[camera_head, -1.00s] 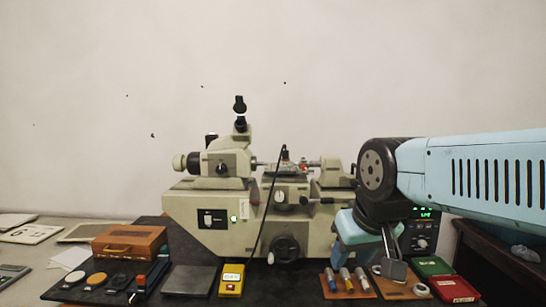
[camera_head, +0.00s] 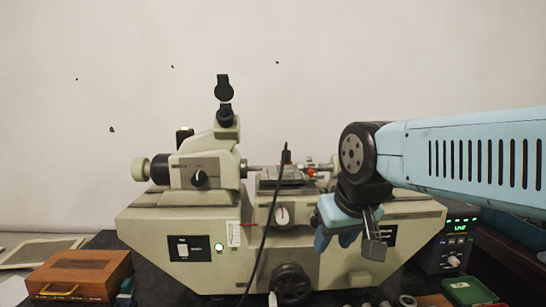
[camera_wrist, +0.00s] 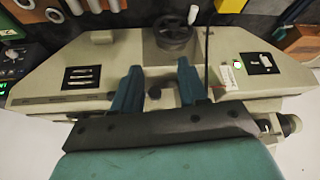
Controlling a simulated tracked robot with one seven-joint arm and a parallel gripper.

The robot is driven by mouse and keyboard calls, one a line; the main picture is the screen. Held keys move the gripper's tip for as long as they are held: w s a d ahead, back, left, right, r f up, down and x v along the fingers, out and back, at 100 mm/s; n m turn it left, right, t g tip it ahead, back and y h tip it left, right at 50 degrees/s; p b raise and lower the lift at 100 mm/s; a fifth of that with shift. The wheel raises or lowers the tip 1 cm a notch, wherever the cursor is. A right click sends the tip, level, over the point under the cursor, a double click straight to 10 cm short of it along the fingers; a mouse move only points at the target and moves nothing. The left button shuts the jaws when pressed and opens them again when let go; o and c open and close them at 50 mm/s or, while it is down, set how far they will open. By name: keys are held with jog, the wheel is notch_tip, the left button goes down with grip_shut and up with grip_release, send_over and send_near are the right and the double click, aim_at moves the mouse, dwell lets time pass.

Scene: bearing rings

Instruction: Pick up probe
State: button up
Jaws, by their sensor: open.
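A thin dark upright piece (camera_head: 286,156) with a black cable (camera_head: 265,220) stands over the middle of the machine's stage in the head view. It may be the probe, but I cannot tell for certain. My gripper (camera_head: 336,238) is right of it and lower in the picture, in front of the machine's right half. In the wrist view my gripper (camera_wrist: 158,70) is open, with nothing held between its two blue-grey fingers. The cable (camera_wrist: 207,45) shows there beyond the right finger; its upper end is hidden by my gripper.
The beige machine (camera_head: 150,225) fills the middle, with a black handwheel (camera_head: 291,284) in front and an eyepiece column (camera_head: 224,105) at upper left. A wooden case (camera_head: 80,273) stands at left. A control box (camera_head: 452,245) with green digits stands at right.

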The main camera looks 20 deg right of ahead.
jog(key=shift+w, duration=0.2)
jog(key=shift+o, duration=0.2)
jog(key=shift+o, duration=0.8)
jog(key=shift+w+r, duration=0.1)
jog(key=shift+r, duration=0.1)
notch_tip(320, 180, up, 21)
jog(key=m+g+h, duration=0.2)
jog(key=m+h, duration=0.1)
jog(key=m, duration=0.5)
send_over(286, 151)
jog(key=s+a, duration=0.3)
jog(key=x, duration=1.3)
jog(key=shift+w+d, duration=0.1)
jog(key=shift+c, duration=0.3)
